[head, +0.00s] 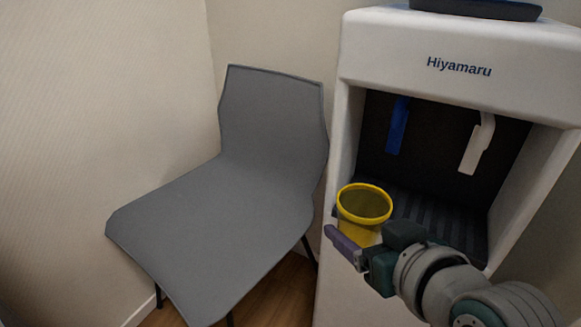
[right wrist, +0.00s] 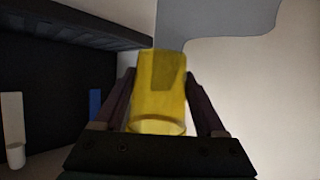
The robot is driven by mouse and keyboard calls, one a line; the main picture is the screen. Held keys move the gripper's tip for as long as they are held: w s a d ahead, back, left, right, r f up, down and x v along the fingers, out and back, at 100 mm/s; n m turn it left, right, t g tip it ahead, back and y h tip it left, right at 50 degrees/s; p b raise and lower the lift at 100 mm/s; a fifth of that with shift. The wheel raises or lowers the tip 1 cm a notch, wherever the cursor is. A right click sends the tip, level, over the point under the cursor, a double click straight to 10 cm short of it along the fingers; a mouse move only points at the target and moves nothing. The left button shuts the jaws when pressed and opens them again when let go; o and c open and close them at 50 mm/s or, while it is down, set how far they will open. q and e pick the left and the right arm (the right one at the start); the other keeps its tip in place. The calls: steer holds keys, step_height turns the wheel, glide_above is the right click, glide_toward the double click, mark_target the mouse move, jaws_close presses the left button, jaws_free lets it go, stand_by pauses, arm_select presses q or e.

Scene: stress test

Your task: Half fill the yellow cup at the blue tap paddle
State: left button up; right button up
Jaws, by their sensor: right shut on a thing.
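The yellow cup (head: 364,207) is upright at the front left of the dispenser's bay, its open rim facing up. Whether it holds water I cannot tell. My right gripper (head: 356,238) is shut on the cup from the front. In the right wrist view the cup (right wrist: 160,95) sits between the two fingers. The blue tap paddle (head: 398,125) hangs at the back left of the bay, above and behind the cup. It also shows in the right wrist view (right wrist: 95,105). No water stream shows. My left gripper is out of view.
The white dispenser (head: 400,45) has a white paddle (head: 477,144) right of the blue one. A dark ribbed drip tray (head: 440,213) forms the bay floor. The bay's side walls bound the space. A grey chair (head: 220,210) stands close to the dispenser's left.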

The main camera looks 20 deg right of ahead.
steer(key=w+d+b, duration=0.4)
steer(key=d, duration=0.1)
steer(key=w+d+b, duration=0.2)
steer(key=w+d, duration=0.1)
steer(key=shift+w+d, duration=0.1)
steer(key=shift+d, duration=0.15)
steer(key=shift+w+d+b, duration=0.6)
steer(key=shift+w+d, duration=0.1)
steer(key=shift+d, duration=0.1)
steer(key=shift+w+d, duration=0.1)
steer(key=shift+w, duration=0.05)
steer(key=shift+w+d+b, duration=0.7)
steer(key=shift+d+b, duration=0.1)
steer(key=shift+b, duration=0.05)
stand_by(0.8)
stand_by(0.8)
stand_by(0.7)
